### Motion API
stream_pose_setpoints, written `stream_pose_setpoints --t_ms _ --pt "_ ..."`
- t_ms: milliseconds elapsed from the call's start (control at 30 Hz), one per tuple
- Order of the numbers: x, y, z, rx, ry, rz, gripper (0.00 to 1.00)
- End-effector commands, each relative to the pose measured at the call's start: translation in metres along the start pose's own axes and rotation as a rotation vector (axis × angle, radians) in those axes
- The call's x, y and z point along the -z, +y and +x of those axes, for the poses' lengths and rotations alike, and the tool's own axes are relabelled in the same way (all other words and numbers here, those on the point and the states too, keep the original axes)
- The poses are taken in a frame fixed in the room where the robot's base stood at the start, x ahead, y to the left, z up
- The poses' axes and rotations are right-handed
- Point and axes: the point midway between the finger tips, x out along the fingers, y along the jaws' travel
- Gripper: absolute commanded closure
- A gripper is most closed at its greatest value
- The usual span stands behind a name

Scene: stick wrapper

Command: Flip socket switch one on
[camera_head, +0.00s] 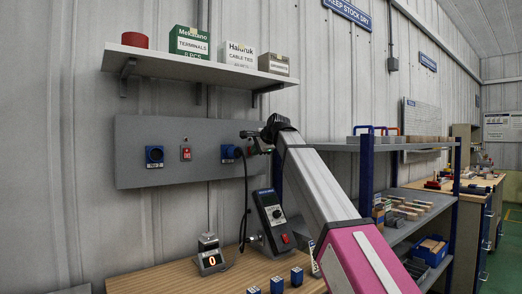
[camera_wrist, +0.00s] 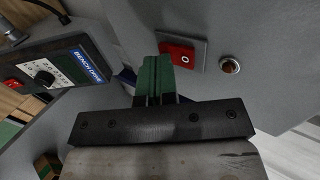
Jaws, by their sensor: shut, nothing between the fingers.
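A grey wall panel (camera_head: 135,135) carries a red rocker switch (camera_head: 186,154) between two blue sockets, a left socket (camera_head: 154,156) and a right socket (camera_head: 228,152). My gripper (camera_head: 262,148) is in front of the panel's right part, where the arm hides the surface. In the wrist view, the green fingers of my gripper (camera_wrist: 157,62) are shut and empty. Their tips are beside a red switch (camera_wrist: 180,54) marked with a white O, overlapping its left edge in the picture. I cannot tell if they touch it. A round indicator (camera_wrist: 230,66) sits to its right.
A bench drive box (camera_wrist: 55,72) with a knob and red button is at left in the wrist view; its box also shows below the panel (camera_head: 270,212). A shelf (camera_head: 185,66) with boxes hangs above.

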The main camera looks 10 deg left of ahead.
Motion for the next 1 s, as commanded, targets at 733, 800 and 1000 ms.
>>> stream_pose_setpoints --t_ms 733,800,1000 --pt "0.0003 -0.0035 0.0098 -0.001 0.000 0.000 1.00" --pt "0.0003 -0.0038 0.0097 -0.001 0.000 0.000 1.00" --pt "0.0005 -0.0091 0.0069 0.002 0.001 0.000 1.00"
